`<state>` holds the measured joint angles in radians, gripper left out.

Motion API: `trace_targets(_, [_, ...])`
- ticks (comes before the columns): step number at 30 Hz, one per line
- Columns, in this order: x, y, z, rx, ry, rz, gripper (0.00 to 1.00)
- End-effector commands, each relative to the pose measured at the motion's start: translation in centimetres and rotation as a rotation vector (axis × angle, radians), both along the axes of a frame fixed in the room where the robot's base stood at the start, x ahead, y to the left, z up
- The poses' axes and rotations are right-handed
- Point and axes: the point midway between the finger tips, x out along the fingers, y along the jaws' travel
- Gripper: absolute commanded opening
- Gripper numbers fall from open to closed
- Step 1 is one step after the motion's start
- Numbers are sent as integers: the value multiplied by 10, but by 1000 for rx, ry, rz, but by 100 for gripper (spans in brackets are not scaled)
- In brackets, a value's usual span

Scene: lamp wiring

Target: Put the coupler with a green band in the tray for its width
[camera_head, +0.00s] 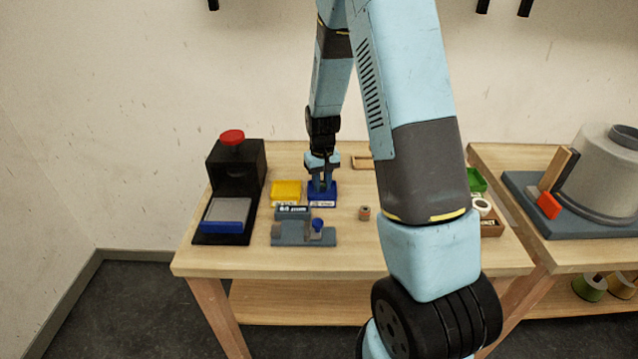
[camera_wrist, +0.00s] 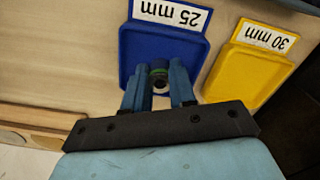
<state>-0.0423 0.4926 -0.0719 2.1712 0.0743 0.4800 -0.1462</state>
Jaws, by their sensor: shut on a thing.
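My gripper (camera_wrist: 159,88) is shut on a small round coupler (camera_wrist: 159,72), seen end-on between the fingers in the wrist view. Its rim looks dark with a greenish tint; most of it is hidden by the fingers. The gripper and coupler are over the blue tray (camera_wrist: 135,62), labelled 25 mm; I cannot tell whether the coupler touches its floor. The yellow tray (camera_wrist: 232,78), labelled 30 mm, lies beside it. In the head view my gripper (camera_head: 322,183) points down at the blue tray (camera_head: 322,201), right of the yellow tray (camera_head: 286,186).
A grey measuring gauge (camera_head: 291,231) with a display and blue knob stands in front of the trays. A small brownish coupler (camera_head: 364,213) stands to its right. A black press (camera_head: 236,165) with a red knob is at left. A green container (camera_head: 477,180) is at right, partly behind my arm.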

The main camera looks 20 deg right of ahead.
Motion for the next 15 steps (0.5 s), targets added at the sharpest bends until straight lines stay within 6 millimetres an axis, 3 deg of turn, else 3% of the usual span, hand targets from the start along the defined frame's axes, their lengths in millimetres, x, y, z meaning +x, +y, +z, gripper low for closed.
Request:
trace_targets(2, [0, 0, -2, 0, 1, 0, 0])
trace_targets(3, [0, 0, -2, 0, 0, 0, 27])
trace_targets(10, [0, 0, -2, 0, 0, 1, 49])
trace_targets(15, [0, 1, -2, 0, 0, 2, 51])
